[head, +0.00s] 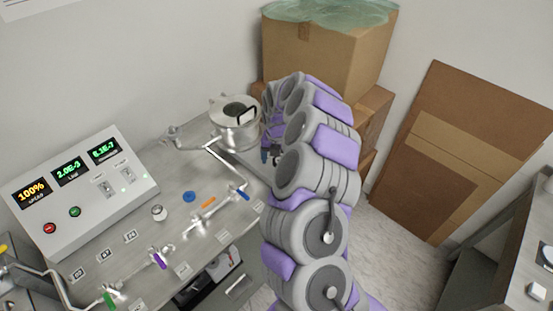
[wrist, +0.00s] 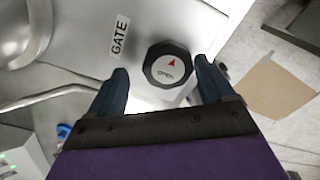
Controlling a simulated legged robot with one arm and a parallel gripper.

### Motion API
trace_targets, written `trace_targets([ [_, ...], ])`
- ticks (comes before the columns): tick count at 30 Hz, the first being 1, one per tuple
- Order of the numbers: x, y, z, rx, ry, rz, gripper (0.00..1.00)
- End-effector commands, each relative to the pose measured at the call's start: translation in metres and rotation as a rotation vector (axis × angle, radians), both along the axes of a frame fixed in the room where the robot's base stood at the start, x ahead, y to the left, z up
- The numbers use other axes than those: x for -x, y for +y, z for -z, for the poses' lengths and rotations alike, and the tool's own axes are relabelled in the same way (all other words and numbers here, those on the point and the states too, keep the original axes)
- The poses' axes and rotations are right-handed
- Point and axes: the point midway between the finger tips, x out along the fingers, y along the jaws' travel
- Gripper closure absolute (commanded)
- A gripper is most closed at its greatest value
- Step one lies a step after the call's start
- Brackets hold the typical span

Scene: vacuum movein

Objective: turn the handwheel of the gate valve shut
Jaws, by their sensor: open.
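The gate valve's handwheel (wrist: 169,66) shows in the wrist view as a black knob with a light face, a red arrow and the word OPEN. A GATE label (wrist: 119,38) is on the metal surface to its left. My gripper (wrist: 162,78) is open, with one dark blue finger on each side of the handwheel's near part. I cannot tell whether either finger touches it. In the head view my gripper (head: 270,156) is largely hidden behind my arm, and the handwheel cannot be made out there.
A metal bench (head: 190,180) holds a control box (head: 80,188) with displays, a round steel chamber (head: 235,125), and pipes with coloured handles. Cardboard boxes (head: 325,55) are stacked behind my arm. Flat cardboard (head: 455,150) leans on the wall at right. Floor shows between bench and right-hand table.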

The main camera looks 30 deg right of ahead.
Motion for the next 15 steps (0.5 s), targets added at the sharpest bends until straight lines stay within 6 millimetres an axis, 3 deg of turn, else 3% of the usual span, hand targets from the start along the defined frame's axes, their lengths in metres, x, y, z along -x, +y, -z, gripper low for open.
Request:
trace_targets([
  [6, 0.0000, -0.0027, 0.0003, -0.002, 0.000, 0.002, 0.20],
  [15, 0.0003, 0.0048, -0.0010, 0.006, 0.001, 0.000, 0.48],
])
